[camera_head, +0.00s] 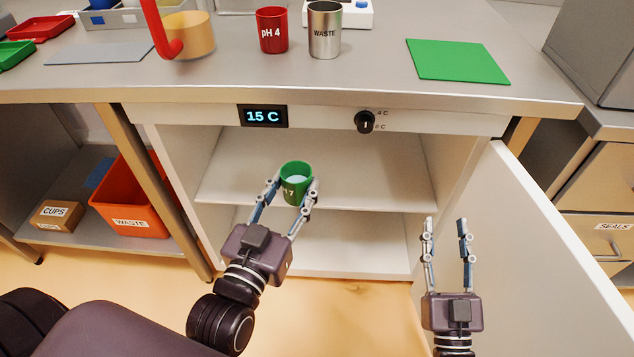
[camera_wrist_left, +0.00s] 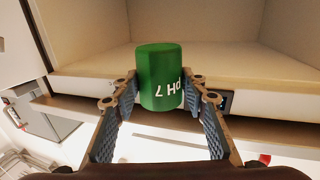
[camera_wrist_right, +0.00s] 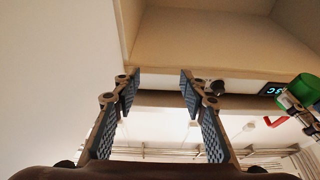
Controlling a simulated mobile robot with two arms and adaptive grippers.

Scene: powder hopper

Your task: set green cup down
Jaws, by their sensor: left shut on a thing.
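The green cup (camera_head: 297,178), marked pH 7, is held between the fingers of my left gripper (camera_head: 288,200), at the front of the open cabinet by the upper shelf (camera_head: 370,185). In the left wrist view the green cup (camera_wrist_left: 159,75) sits between the fingertips. I cannot tell whether its base touches the shelf. My right gripper (camera_head: 446,235) is open and empty, in front of the cabinet's right side. In the right wrist view the green cup (camera_wrist_right: 302,90) shows at the right edge.
The cabinet door (camera_head: 560,240) stands open at the right. The cabinet display (camera_head: 263,116) reads 15 C, beside a knob (camera_head: 365,122). On the counter are a red pH 4 cup (camera_head: 272,30), a metal waste cup (camera_head: 324,30) and a green mat (camera_head: 457,61). The shelf looks otherwise empty.

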